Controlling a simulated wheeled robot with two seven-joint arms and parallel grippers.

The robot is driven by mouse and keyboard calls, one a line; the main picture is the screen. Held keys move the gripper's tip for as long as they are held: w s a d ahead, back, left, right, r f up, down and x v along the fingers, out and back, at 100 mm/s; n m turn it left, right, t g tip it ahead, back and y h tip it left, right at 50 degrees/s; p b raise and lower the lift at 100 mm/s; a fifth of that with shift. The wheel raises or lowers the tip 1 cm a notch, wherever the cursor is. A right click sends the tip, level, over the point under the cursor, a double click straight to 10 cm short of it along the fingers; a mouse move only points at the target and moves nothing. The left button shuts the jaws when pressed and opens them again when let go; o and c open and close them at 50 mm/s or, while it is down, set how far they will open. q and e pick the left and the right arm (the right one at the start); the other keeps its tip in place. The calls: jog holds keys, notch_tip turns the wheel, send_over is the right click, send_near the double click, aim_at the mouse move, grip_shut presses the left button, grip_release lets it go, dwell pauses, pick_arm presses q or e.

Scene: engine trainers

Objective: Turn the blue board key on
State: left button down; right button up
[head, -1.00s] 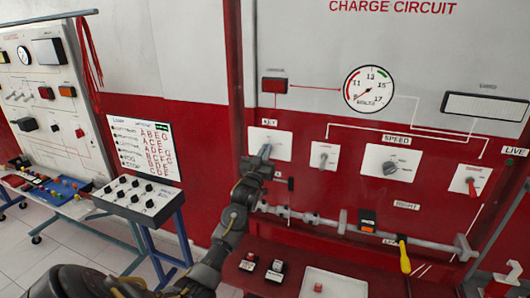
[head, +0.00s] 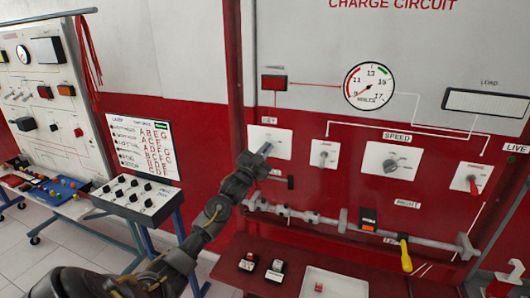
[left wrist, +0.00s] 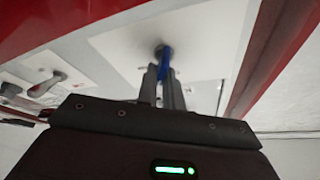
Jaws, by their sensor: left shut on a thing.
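The blue board key (head: 267,147) sits on a white plate (head: 285,143) labelled KEY, at the left of the red charge circuit board. My left gripper (head: 261,154) reaches it from the lower left. In the left wrist view the blue key (left wrist: 165,62) stands between the two grey fingers (left wrist: 163,82), which are shut on it. The fingers hide part of the key, and its exact angle is hard to tell. My right gripper is not in view.
A grey switch (head: 323,153), the speed knob (head: 391,164) and a red switch (head: 472,183) lie to the right. A grey bar (head: 305,216) with a yellow handle (head: 405,254) runs below. A switch box (head: 135,196) stands on a blue stand at left.

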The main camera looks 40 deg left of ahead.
pick_arm(q)
jog(key=m+h, duration=0.1)
jog(key=m, duration=0.2)
jog(key=m+g+h, duration=0.1)
jog(key=m, duration=0.2)
jog(key=shift+h+b, duration=0.3)
jog(key=shift+f+m, duration=0.1)
jog(key=shift+m, duration=0.5)
jog(key=c, duration=1.5)
grip_release()
jog(key=shift+c, duration=0.2)
